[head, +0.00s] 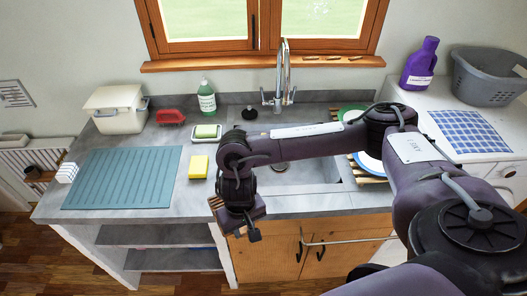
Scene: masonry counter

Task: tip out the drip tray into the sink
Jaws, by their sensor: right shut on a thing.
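My right gripper (247,228) hangs at the front edge of the counter, left of the cabinet handles. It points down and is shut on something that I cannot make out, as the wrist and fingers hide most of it. A small brown piece (215,202) shows just left of the wrist. The sink (323,187) is set in the counter behind my right arm, which crosses over it and hides part of it. The tall tap (284,75) stands at its back. I cannot pick out the drip tray for certain. My left gripper is not in view.
A wooden rack with plates (367,162) stands right of the sink, partly behind my arm. A purple jug (420,62) and grey basket (487,77) stand at right.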

